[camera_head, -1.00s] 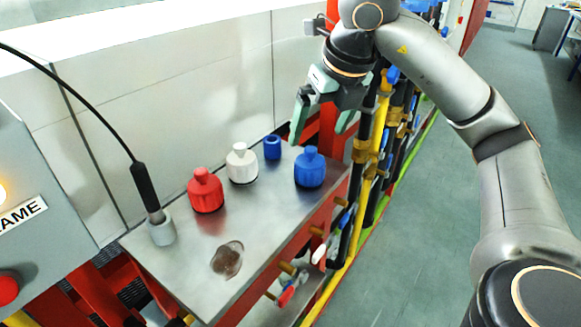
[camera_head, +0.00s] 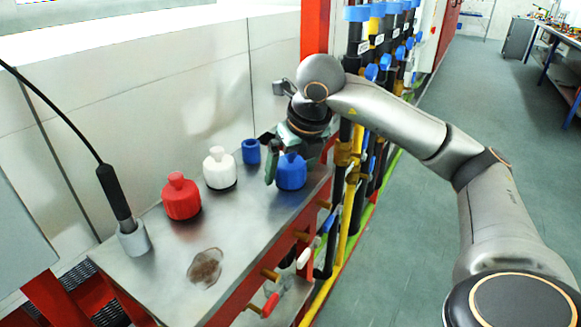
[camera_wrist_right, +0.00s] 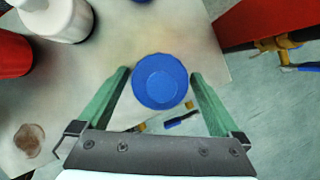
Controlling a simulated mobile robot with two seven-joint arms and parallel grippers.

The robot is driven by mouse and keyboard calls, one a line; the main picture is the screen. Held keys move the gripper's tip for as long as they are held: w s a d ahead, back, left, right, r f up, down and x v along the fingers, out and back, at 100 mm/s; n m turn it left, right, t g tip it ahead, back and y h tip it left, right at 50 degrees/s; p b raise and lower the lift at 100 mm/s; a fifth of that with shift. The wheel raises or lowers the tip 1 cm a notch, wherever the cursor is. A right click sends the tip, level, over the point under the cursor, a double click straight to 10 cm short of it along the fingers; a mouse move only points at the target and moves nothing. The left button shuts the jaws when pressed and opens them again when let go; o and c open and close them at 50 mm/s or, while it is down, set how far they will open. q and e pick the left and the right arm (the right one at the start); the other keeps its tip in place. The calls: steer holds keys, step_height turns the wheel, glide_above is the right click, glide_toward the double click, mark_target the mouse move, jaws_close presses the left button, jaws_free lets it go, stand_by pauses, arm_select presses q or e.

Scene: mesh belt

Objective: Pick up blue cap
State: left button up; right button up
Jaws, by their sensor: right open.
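The blue cap (camera_head: 291,172), with a narrower knob on top, stands upright near the right edge of the metal shelf. In the right wrist view the blue cap (camera_wrist_right: 160,80) is a round blue shape between the two green fingers. My right gripper (camera_head: 290,158) is open and low around the cap, one finger showing to its left in the head view. In the right wrist view the gripper (camera_wrist_right: 160,75) has a gap at each side of the cap. The far finger is mostly hidden behind the cap in the head view. My left gripper is not in view.
A white cap (camera_head: 219,169), a red cap (camera_head: 181,197) and a small blue cylinder (camera_head: 251,152) stand left of the gripper. A black-handled tool in a grey holder (camera_head: 134,241) stands further left. A brown stain (camera_head: 205,267) marks the shelf. Pipes and valves (camera_head: 345,190) run along the right.

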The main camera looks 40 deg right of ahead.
steer(key=shift+f, duration=0.15)
steer(key=c, duration=1.3)
